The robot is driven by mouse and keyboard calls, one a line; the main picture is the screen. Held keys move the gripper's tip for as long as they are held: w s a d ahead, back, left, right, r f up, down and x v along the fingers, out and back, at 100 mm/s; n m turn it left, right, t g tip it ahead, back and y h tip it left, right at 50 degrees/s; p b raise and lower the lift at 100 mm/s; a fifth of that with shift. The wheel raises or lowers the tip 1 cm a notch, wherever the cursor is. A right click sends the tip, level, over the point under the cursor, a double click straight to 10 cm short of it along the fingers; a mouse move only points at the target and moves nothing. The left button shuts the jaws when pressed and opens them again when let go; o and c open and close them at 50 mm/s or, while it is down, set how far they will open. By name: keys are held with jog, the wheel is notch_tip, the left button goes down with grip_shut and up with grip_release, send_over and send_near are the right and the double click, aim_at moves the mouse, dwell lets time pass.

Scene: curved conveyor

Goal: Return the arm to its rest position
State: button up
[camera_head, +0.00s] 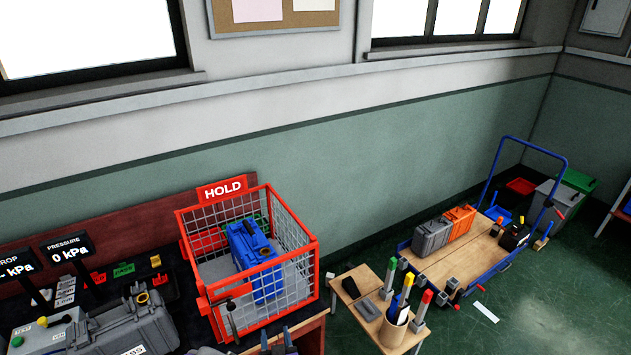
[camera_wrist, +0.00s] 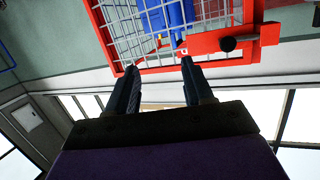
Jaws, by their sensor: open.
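My gripper (camera_wrist: 158,65) shows in the wrist view with its two dark fingers apart and nothing between them. Its fingertips appear at the bottom edge of the head view (camera_head: 274,338), just in front of the red wire basket (camera_head: 310,255). The rest of my arm is out of the head view. In the wrist view the scene is upside down, and the basket (camera_wrist: 249,14) shows beyond the fingertips. A blue case (camera_head: 240,243) stands inside the basket, apart from my gripper; it also shows in the wrist view (camera_wrist: 165,14).
A grey case (camera_head: 120,330) sits on the bench at the left, near pressure displays (camera_head: 68,250). A small wooden table (camera_head: 350,290) holds a cup of markers (camera_head: 394,325). A blue-handled cart (camera_head: 470,250) carries grey and orange cases.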

jog(key=d+r+m+g+h+b, duration=0.3)
jog(key=d+m+g+h, duration=0.15)
jog(key=d+g, duration=0.4)
jog(key=s+d+r+g+b, duration=0.1)
jog(key=s+d+r, duration=0.4)
jog(key=s, duration=0.5)
jog(key=s+d+r+n+g+b, duration=0.1)
jog(key=s+d+r+g, duration=0.3)
jog(key=s, duration=0.7)
jog(key=s+d+r+n+g+b, duration=0.1)
jog(key=s+d+r+g+b, duration=0.1)
jog(key=s+d+r, duration=0.5)
jog(key=s+d+g, duration=0.1)
jog(key=s, duration=0.3)
jog(key=shift+r+y, duration=0.3)
jog(key=shift+y, duration=0.05)
jog(key=shift+n+g, duration=0.25)
dwell(0.3)
